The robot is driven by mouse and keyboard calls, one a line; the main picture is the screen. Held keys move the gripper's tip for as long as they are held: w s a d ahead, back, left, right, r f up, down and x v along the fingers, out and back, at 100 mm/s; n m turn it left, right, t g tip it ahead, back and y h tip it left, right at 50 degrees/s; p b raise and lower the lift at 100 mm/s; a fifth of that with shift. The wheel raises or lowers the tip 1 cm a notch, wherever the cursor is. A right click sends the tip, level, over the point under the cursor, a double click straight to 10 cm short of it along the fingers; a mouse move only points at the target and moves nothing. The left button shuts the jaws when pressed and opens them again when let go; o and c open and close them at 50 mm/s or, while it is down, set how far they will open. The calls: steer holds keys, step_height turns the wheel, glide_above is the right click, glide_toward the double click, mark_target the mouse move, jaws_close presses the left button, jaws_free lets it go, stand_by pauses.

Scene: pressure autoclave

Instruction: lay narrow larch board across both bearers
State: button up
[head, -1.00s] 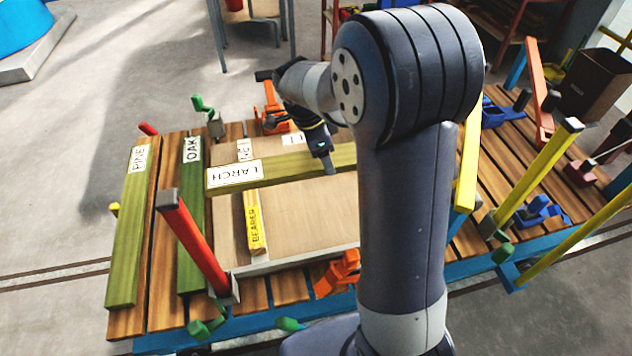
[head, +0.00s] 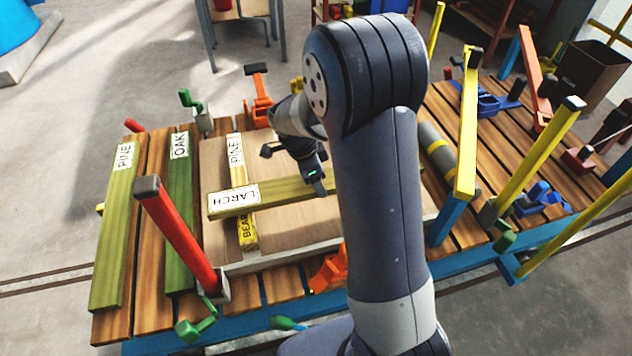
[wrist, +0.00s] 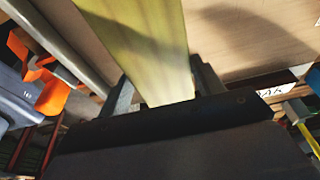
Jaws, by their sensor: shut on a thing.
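The narrow larch board (head: 270,193) is green-yellow with a white LARCH label at its left end. My gripper (head: 320,184) is shut on it. In the wrist view the board (wrist: 145,40) runs between the two fingers (wrist: 160,90). In the head view it crosses over a yellow bearer (head: 247,240), whose near end shows below it. I cannot tell whether the board touches the bearer. The other bearer is not visible; my arm hides the right side of the wooden panel (head: 290,232) and the board's right part.
A PINE board (head: 115,240) and a green OAK board (head: 180,225) lie at the left of the slatted table. A red post (head: 178,235) stands near the front left, yellow posts (head: 467,130) at the right. Orange clamps (head: 330,272) sit at the panel's edges.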

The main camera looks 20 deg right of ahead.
steer(key=shift+f, duration=1.1)
steer(key=shift+f, duration=0.2)
steer(key=o, duration=1.4)
steer(key=v, duration=1.2)
steer(key=shift+r, duration=0.15)
